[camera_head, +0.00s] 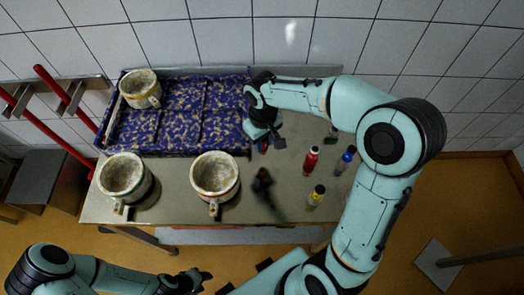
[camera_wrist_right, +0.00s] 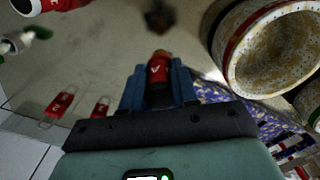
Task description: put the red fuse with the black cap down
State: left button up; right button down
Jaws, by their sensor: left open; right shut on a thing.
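My right gripper (camera_head: 264,143) is above the table beside the right end of the blue patterned tray (camera_head: 176,150). It is shut on a red fuse (camera_wrist_right: 157,72) with a white mark, seen between its blue fingers in the wrist view. A dark band shows at the fuse's near end, by the palm; whether this is the black cap I cannot tell. In the head view the arm hides most of the fuse. My left gripper (camera_head: 198,279) is open and empty, low in front of the table.
Red (camera_head: 311,158), blue (camera_head: 345,159) and yellow (camera_head: 316,196) bottle-like items stand at right. A small dark item (camera_head: 262,183) is nearer. Bare table lies between them.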

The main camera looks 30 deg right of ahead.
jog(key=shift+f, duration=3)
jog(key=shift+f, duration=0.1)
jog(key=shift+f+b, duration=0.15)
jog(key=shift+b, duration=0.2)
jog(key=c, duration=0.9)
grip_release()
jog(key=shift+o, duration=0.2)
